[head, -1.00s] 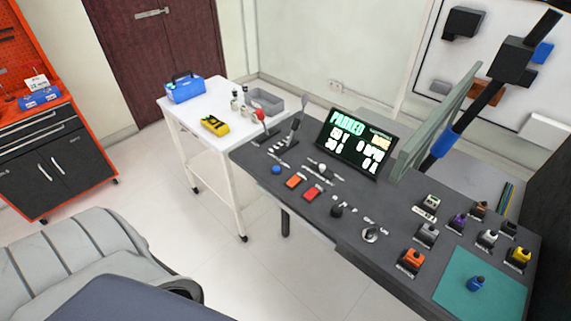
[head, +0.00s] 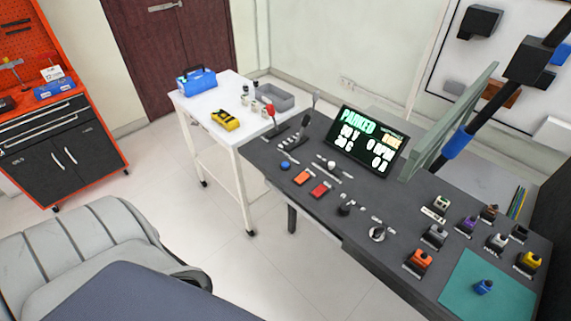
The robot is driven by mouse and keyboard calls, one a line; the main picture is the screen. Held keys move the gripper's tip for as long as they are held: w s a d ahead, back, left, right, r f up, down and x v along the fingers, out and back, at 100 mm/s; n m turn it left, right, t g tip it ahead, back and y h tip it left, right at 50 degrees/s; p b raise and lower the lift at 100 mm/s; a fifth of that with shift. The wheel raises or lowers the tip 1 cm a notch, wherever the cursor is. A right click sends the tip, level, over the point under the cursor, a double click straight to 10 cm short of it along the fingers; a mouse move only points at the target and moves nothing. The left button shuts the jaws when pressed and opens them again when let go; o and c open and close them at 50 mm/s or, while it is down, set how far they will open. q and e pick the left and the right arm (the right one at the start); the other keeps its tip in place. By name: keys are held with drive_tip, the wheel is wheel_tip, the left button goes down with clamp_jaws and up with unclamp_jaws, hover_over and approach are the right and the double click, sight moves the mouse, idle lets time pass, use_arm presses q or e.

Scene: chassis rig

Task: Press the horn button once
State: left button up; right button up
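A dark control desk (head: 330,225) runs from the middle to the lower right in the head view. On its left part sit a round blue button (head: 285,166), an orange rectangular button (head: 304,177) and a red rectangular button (head: 320,190). Their labels are too small to read, so I cannot tell which is the horn button. Nothing touches these buttons. Neither of my grippers is in view.
Two levers (head: 297,130), one red-topped, stand at the desk's left end. A screen (head: 365,142) reads "PARKED". Several coloured blocks surround a teal mat (head: 480,300) at right. A white table (head: 205,105) stands behind left, a grey seat (head: 75,240) at lower left.

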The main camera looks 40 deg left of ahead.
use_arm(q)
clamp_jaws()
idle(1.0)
